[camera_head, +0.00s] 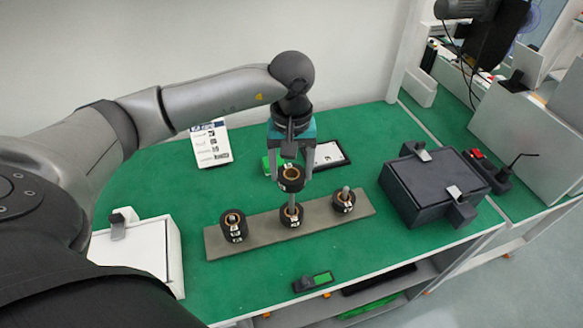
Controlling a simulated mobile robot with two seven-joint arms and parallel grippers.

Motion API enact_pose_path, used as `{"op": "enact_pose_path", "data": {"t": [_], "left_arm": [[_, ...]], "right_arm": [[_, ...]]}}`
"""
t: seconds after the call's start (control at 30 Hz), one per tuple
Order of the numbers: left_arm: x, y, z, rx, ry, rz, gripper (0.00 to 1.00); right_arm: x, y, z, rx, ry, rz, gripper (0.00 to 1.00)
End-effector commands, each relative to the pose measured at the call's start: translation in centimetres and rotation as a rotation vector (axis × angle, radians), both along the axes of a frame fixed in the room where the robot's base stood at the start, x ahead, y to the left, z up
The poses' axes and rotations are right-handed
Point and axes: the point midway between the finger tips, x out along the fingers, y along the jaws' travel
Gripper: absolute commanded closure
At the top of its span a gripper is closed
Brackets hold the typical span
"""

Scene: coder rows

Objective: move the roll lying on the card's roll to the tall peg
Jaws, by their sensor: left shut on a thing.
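My left gripper (292,174) points down and is shut on a dark roll (291,185) with a tan core. It holds this roll over the middle peg (292,200), the tallest-looking one on the grey-brown board (264,232). I cannot tell whether the peg's tip is inside the held roll. Another dark roll (291,216) sits at the foot of that peg. Dark rolls (233,232), seemingly stacked, sit on the left peg. One roll (343,203) sits on the right peg, whose top sticks out. A white card (211,146) with printed pictures stands behind the board. My right gripper is not in view.
A dark lidded box (430,185) stands right of the board. A white tray-like case (135,250) is at the left. A framed tablet (329,155) and a green item lie behind the gripper.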

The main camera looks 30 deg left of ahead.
Motion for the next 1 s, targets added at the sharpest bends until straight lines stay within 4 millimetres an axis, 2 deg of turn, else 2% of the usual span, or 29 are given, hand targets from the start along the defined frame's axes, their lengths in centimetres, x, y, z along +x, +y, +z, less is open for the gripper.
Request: {"op": "enact_pose_path", "data": {"t": [1.0], "left_arm": [[0.0,0.0,-1.6,0.0,-0.001,0.0,0.84]], "right_arm": [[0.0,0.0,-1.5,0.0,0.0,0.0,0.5]]}}
